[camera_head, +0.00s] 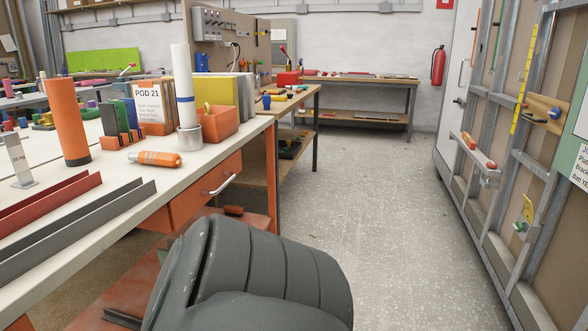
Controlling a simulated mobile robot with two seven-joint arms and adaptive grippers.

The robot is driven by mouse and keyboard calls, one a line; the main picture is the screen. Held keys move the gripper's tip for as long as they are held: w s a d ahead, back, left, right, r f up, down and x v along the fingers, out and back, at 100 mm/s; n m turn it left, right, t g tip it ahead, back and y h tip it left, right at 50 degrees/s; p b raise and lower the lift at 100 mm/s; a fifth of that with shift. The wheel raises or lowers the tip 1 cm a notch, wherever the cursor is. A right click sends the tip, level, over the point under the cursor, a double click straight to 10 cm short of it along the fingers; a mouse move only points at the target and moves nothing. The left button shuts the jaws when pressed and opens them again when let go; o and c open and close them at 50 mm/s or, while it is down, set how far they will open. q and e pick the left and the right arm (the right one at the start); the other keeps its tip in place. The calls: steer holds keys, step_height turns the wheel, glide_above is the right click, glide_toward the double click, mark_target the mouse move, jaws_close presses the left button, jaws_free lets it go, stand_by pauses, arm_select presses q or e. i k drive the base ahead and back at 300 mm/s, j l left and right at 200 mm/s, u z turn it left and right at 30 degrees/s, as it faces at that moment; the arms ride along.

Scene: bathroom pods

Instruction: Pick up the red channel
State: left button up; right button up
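The red channel (50,203) is a long, dark red U-shaped strip lying on the white-topped workbench (205,165) at the left. Its left end runs out of the picture. A similar grey channel (80,230) lies alongside it, closer to the bench's front edge. Neither of my grippers is in view. A dark grey link of my own arm fills the bottom middle and hides part of the floor and the bench's lower shelf.
Orange bins, binders and a white roll (183,85) are farther back. The floor (385,210) to the right is clear up to the metal-framed wall (500,130).

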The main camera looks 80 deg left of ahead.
mark_target(15, 217)
steer(key=u, duration=3.75)
steer(key=i+l+u, duration=0.1)
steer(key=u, duration=1.35)
steer(key=l, duration=0.65)
steer(key=k+l, duration=0.15)
steer(key=l, duration=1.2)
